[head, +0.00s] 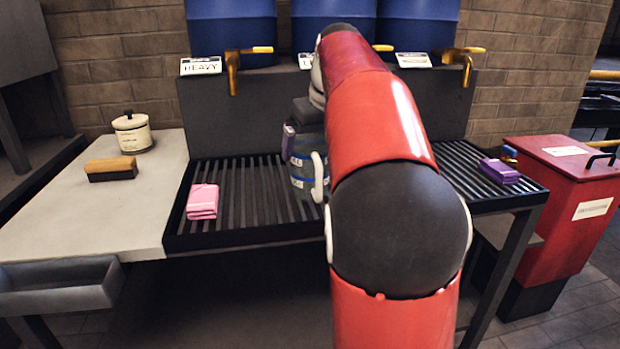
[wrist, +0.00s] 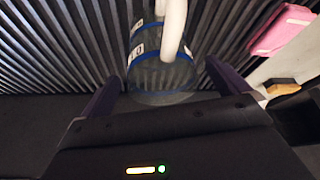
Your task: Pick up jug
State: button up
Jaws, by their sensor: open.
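The jug (head: 303,166) is clear grey with blue bands, white labels and a white handle. It stands on the slatted rack, partly hidden behind my red arm in the head view. In the wrist view the jug (wrist: 150,76) shows with its handle towards my gripper. My gripper (wrist: 166,86) is open, with one dark purple finger on each side of the jug's near end. I cannot tell whether either finger touches it. In the head view, a purple finger shows beside the jug's upper left, and most of the gripper is hidden.
A pink folded cloth (head: 202,201) and a purple cloth (head: 499,171) lie on the slatted rack (head: 255,190). Blue barrels (head: 231,28) with brass taps (head: 233,75) stand behind. A brush (head: 111,168) and white canister (head: 132,132) are on the left counter. A red bin (head: 560,200) stands right.

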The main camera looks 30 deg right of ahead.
jog(key=shift+x, duration=1.6)
jog(key=shift+s, duration=0.1)
jog(key=shift+c, duration=0.4)
jog(key=c, duration=1.1)
jog(key=shift+r, duration=0.2)
